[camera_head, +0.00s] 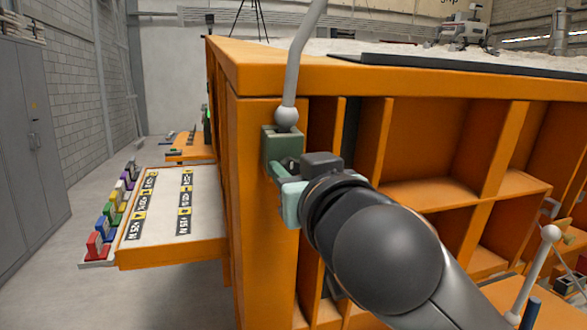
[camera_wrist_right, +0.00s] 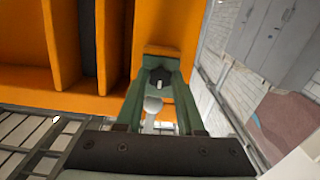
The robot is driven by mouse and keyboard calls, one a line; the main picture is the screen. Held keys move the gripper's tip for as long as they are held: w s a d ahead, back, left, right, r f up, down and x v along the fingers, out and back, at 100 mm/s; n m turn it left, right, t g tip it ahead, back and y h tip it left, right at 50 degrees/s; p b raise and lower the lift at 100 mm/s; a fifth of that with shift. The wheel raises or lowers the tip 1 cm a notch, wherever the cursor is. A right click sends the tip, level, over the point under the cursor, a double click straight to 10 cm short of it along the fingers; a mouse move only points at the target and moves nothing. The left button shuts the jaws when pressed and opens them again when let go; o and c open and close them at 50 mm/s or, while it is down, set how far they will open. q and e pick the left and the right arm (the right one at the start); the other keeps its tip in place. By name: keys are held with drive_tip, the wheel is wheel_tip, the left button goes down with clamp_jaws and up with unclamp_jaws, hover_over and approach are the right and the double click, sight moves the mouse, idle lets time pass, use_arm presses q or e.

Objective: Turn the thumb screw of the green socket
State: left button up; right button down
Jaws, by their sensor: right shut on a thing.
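The green socket (camera_head: 280,145) is fixed to the front corner post of the orange sandbed frame. A grey rod (camera_head: 299,60) with a ball at its lower end (camera_head: 287,117) stands up from it, bent near the top. My right gripper (camera_head: 284,172) has green fingers and sits just below and in front of the socket. In the right wrist view the fingers (camera_wrist_right: 160,76) are shut on the dark thumb screw (camera_wrist_right: 160,82), with the socket (camera_wrist_right: 165,52) behind. In the head view the gripper hides the screw. My left gripper is not in view.
The orange frame (camera_head: 256,200) has open compartments (camera_head: 438,150) right of the post. A side shelf (camera_head: 165,255) at left carries labels and a row of coloured blocks (camera_head: 110,215). Another rod with a white ball (camera_head: 550,232) stands at lower right. Grey cabinets (camera_head: 30,130) stand far left.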

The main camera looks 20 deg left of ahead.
drive_tip(key=n, duration=0.2)
drive_tip(key=shift+r+n+t+h+p, duration=0.1)
drive_tip(key=shift+n+t+h+p, duration=0.2)
drive_tip(key=shift+n+p, duration=0.1)
drive_tip(key=n, duration=0.3)
drive_tip(key=shift+s+a+t+h, duration=0.1)
drive_tip(key=shift+t+h, duration=0.2)
drive_tip(key=shift+h, duration=0.1)
drive_tip(key=n, duration=0.3)
drive_tip(key=shift+t, duration=0.4)
drive_tip(key=n+t, duration=0.1)
drive_tip(key=n, duration=0.3)
drive_tip(key=shift+f+h, duration=0.2)
drive_tip(key=shift+h, duration=0.1)
drive_tip(key=n, duration=0.4)
drive_tip(key=shift+f+n+t+b, duration=0.1)
drive_tip(key=shift+n+t+b, duration=0.2)
drive_tip(key=shift+n+b, duration=0.1)
drive_tip(key=n, duration=0.3)
drive_tip(key=shift+n+y, duration=0.4)
drive_tip(key=n+y, duration=0.1)
drive_tip(key=n, duration=0.4)
drive_tip(key=shift+f, duration=0.1)
drive_tip(key=shift+f+n+y, duration=0.1)
drive_tip(key=shift+n+y, duration=0.6)
drive_tip(key=shift+n, duration=1.5)
